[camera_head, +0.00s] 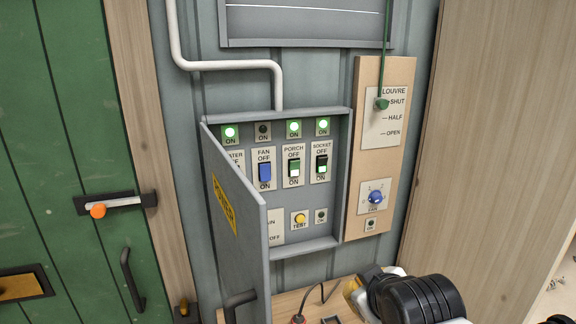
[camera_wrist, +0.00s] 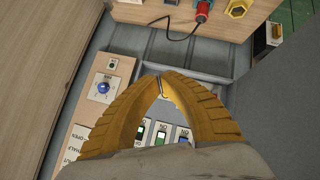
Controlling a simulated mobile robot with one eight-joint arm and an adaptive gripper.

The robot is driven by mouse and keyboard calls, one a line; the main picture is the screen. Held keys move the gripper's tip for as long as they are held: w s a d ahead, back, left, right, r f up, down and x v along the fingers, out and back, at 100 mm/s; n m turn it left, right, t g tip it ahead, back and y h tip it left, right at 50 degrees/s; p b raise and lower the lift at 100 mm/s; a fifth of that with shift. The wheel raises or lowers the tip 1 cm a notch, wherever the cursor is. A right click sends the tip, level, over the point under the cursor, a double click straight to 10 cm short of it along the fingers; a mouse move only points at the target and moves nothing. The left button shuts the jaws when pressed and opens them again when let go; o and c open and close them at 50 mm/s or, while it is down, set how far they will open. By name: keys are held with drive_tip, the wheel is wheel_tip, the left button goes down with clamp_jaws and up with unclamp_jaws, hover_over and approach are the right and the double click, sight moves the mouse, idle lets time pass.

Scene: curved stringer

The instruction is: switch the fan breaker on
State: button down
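The fan breaker (camera_head: 265,172) has a blue handle in the open grey power box (camera_head: 332,243), between the heater breaker, partly hidden by the door, and the porch breaker (camera_head: 293,168). The lamp (camera_head: 263,131) above it is dark, while the other three lamps are green. In the wrist view, which is upside down, the fan breaker (camera_wrist: 183,132) shows between my yellow fingers. My gripper (camera_wrist: 160,79) has its fingertips together, with nothing seen held. In the head view my gripper (camera_head: 350,288) is at the lower right, apart from the breaker; its tips are not clear.
The box door (camera_head: 238,235) stands open toward me on the left. A wooden panel (camera_head: 383,150) with a louvre cord and blue fan knob (camera_head: 376,197) is right of the box. A shelf with a red plug (camera_wrist: 203,10) and cable is below. A green door is far left.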

sight(263, 177)
drive_tip(key=w+a+r+n+t+y+p, duration=0.4)
drive_tip(key=w+a+r+n+t+p, duration=0.2)
drive_tip(key=w+a+r+n+p, duration=0.3)
drive_tip(key=w+a+r+n, duration=0.3)
drive_tip(key=w+a+n, duration=0.3)
drive_tip(key=shift+a+r, duration=0.2)
drive_tip(key=shift+a, duration=0.1)
drive_tip(key=x, duration=1.4)
drive_tip(key=shift+a, duration=0.15)
